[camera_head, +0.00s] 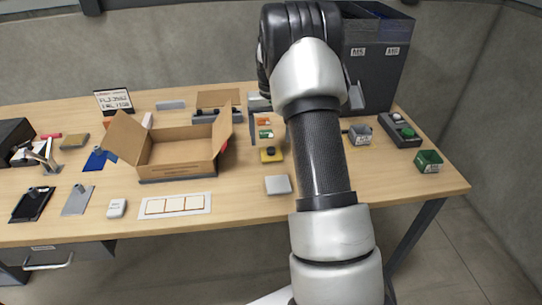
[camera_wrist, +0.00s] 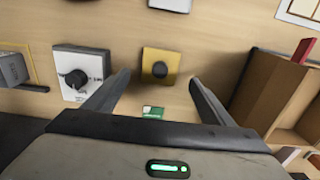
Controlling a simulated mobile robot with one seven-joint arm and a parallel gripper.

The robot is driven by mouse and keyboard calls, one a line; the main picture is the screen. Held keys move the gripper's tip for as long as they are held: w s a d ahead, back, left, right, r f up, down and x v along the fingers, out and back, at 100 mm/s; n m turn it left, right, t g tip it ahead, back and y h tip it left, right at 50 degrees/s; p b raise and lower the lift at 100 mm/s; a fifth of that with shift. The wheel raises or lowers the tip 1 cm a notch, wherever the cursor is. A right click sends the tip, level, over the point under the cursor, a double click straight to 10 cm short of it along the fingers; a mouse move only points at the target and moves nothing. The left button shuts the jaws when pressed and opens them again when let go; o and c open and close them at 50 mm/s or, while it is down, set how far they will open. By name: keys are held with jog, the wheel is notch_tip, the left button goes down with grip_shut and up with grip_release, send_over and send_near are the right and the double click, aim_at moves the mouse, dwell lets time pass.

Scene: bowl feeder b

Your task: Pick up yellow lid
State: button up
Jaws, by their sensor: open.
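The yellow lid is a small square plate with a dark knob on top. It lies flat on the table, right of the cardboard box in the head view (camera_head: 271,157), and it shows near the picture middle in the wrist view (camera_wrist: 149,56). My gripper (camera_wrist: 158,78) is open and empty, with its two fingers spread to either side of the lid in the wrist picture. The lid appears beyond the fingertips; I cannot tell the exact height between them. In the head view my arm hides the gripper.
An open cardboard box (camera_head: 178,155) stands left of the lid; its brown wall is at right in the wrist view (camera_wrist: 272,92). A white plate with a black knob (camera_wrist: 66,62) lies left of the lid there. A small green piece (camera_wrist: 153,112) shows between the fingers. Dark bins (camera_head: 372,75) stand behind.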

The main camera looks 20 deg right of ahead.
aim_at(271, 149)
jog(key=f+b, duration=0.1)
jog(key=f, duration=0.4)
jog(key=shift+s+f, duration=0.15)
jog(key=shift+s, duration=0.05)
jog(key=c, duration=1.2)
